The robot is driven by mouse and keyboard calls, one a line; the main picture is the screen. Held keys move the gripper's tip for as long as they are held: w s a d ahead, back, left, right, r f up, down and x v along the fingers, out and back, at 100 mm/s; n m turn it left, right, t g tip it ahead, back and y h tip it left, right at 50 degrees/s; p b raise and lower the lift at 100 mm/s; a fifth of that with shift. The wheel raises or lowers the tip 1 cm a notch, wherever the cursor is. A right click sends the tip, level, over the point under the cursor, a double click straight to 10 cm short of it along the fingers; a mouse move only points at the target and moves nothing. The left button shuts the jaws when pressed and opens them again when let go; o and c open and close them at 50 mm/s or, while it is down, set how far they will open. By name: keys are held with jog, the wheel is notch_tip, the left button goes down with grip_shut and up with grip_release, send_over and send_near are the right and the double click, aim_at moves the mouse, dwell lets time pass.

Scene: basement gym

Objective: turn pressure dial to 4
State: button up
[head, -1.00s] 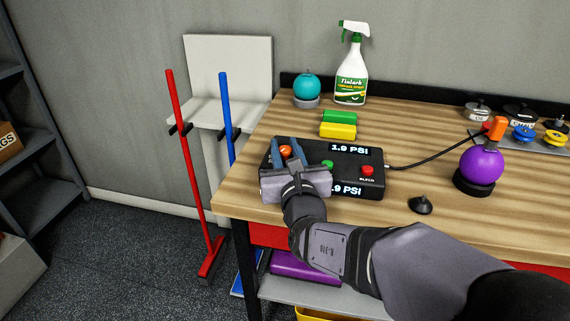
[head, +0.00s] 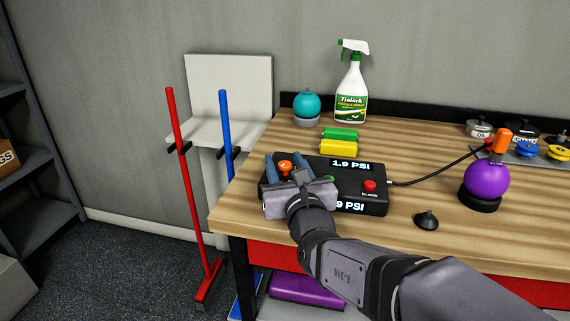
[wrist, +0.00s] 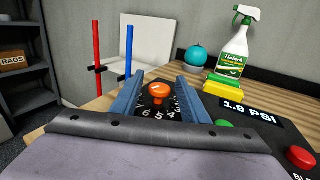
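The pressure dial is an orange knob (head: 285,167) at the left end of a black pump box (head: 345,181) on the bench. In the wrist view the knob (wrist: 158,94) shows a pale mark on top, and numbers including 6, 5 and 4 show on its near side. My gripper (head: 285,158) is open, with one blue finger on each side of the knob. In the wrist view there are visible gaps between the knob and both fingers. The box's display (head: 351,164) reads 1.9 PSI. My gripper partly hides a second readout on the front.
A red button (head: 370,186) and a partly hidden green button sit right of the dial. Green (head: 341,133) and yellow (head: 338,148) blocks lie behind the box. A hose runs right towards a purple ball (head: 486,181). A spray bottle (head: 351,90) stands behind.

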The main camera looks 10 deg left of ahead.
aim_at(286, 167)
jog(key=shift+v, duration=3.7)
jog(key=shift+o, duration=0.3)
